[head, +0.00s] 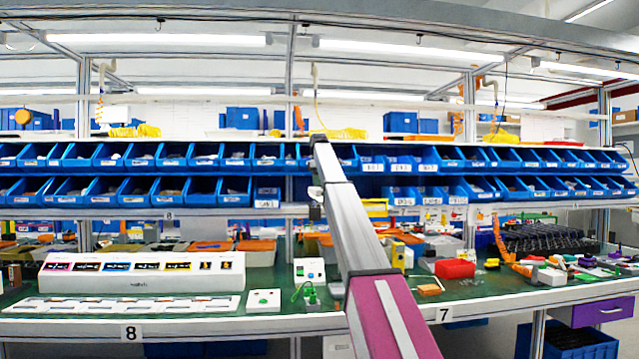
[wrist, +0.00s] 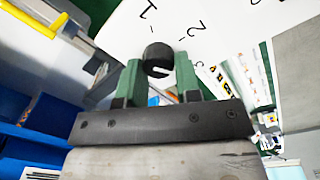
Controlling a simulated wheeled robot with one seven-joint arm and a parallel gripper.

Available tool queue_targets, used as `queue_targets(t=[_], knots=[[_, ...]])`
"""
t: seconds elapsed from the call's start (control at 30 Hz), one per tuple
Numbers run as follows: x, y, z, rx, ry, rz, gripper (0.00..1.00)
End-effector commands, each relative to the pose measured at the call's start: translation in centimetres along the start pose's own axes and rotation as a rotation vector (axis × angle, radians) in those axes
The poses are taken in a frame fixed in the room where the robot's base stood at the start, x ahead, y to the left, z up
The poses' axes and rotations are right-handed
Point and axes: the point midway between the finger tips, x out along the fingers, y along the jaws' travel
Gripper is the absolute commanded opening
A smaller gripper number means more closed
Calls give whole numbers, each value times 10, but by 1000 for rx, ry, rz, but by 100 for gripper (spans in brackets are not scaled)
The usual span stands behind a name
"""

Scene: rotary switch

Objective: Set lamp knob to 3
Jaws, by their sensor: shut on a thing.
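In the wrist view, a black round knob (wrist: 158,57) stands on a white panel (wrist: 222,12) marked with the digits 1 and 2. A third mark, partly hidden, shows beside the right finger and looks like a 3. My gripper (wrist: 157,70) has green fingers, one on each side of the knob, and is shut on it. A pale notch shows in the knob's near side; I cannot tell which digit the knob points at. In the head view my arm reaches up through the middle; the knob and fingertips cannot be made out there.
A green workbench (head: 460,290) runs across the head view. A long white box (head: 140,283) with coloured labels stands left of my arm, and a small white box (head: 308,270) stands close beside it. A red box (head: 455,268) lies to the right. Rows of blue bins (head: 205,157) hang behind.

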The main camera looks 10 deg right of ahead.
Motion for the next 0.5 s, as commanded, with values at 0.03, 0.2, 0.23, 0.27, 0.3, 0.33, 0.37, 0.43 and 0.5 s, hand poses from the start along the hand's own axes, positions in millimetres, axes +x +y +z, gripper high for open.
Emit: queue_targets(t=[0.03,0.2,0.23,0.27,0.3,0.33,0.37,0.43,0.5], knots=[[0,0,1,42,-4,0,8],[0,-1,2,166,-11,-1,8],[0,-1,2,184,-13,-2,7],[1,-2,2,201,-14,-2,8],[1,-2,3,223,-15,-2,8],[1,-2,3,237,-16,-3,7],[1,-2,3,252,-16,-3,7],[1,-2,3,279,-18,-3,7],[1,-3,3,300,-19,-4,7]])
